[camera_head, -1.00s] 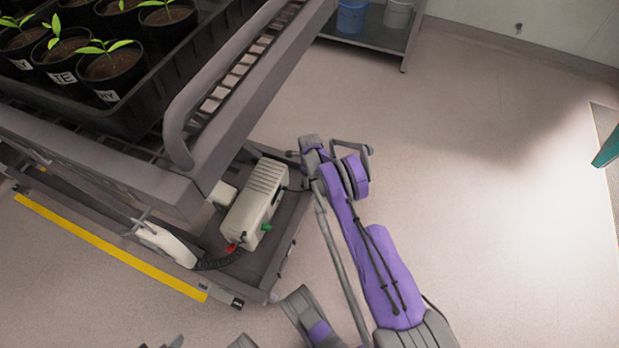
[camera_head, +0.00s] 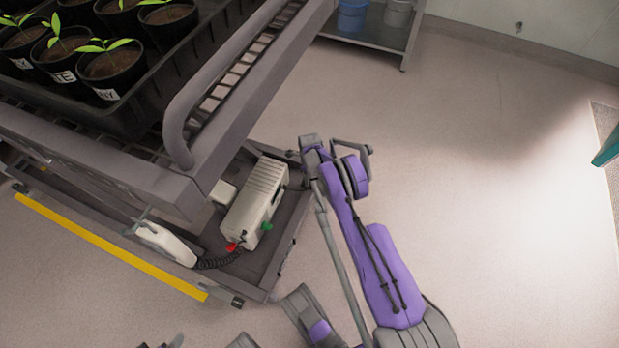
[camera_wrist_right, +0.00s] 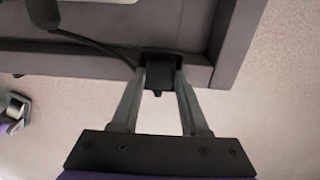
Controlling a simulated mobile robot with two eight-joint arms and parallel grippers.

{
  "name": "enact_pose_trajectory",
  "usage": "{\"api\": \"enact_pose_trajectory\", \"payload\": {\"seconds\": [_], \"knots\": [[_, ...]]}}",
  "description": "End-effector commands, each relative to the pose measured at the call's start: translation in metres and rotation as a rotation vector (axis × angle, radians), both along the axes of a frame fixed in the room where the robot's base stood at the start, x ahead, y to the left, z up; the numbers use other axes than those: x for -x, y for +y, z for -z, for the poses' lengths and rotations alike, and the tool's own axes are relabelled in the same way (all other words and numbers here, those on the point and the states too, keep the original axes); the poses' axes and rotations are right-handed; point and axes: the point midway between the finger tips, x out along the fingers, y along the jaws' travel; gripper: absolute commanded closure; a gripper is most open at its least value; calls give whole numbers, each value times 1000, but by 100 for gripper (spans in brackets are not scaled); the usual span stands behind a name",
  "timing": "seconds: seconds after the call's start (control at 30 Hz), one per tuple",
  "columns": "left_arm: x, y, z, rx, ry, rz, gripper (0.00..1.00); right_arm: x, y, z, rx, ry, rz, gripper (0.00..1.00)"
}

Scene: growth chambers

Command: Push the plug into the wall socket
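A small black plug (camera_wrist_right: 161,70) with a dark cable shows in the right wrist view at the edge of a grey shelf. The fingers of my right gripper (camera_wrist_right: 161,82) are closed against its two sides. I cannot tell whether the plug touches the shelf edge. In the head view my purple right arm reaches the right side of the cart's lower shelf; the plug and fingertips are not clear there. No wall socket can be made out in either view. Small dark parts at the bottom edge of the head view may be my left gripper (camera_head: 162,345); its fingers are not clear.
A grey cart (camera_head: 150,178) carries a black tray of potted seedlings. Its lower shelf holds a beige box (camera_head: 256,198) and a white handpiece (camera_head: 166,244) with a coiled cord. A rack with buckets (camera_head: 352,16) stands behind.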

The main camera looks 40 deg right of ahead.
Motion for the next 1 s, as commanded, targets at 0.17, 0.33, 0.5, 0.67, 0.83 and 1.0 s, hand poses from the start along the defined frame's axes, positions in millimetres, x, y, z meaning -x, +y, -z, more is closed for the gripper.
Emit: {"api": "enact_pose_trajectory", "payload": {"seconds": [0.17, 0.33, 0.5, 0.67, 0.83, 1.0], "knots": [[0, 0, 0, 0, 0, 0, 25, 0, 0, 0, 0, 0, 0, 100], [0, 0, 0, 0, 0, 0, 25, 0, 0, 0, 0, 0, 0, 100], [0, 0, 0, 0, 0, 0, 25, 0, 0, 0, 0, 0, 0, 100], [0, 0, -1, 0, 0, 0, 25, 0, 0, -2, 0, 0, 0, 100], [1, 0, -3, 0, 1, 0, 25, 0, 0, -11, 0, 0, 0, 100], [1, 0, -5, 0, 1, 0, 25, 0, 0, -21, 0, 0, 0, 100]]}}
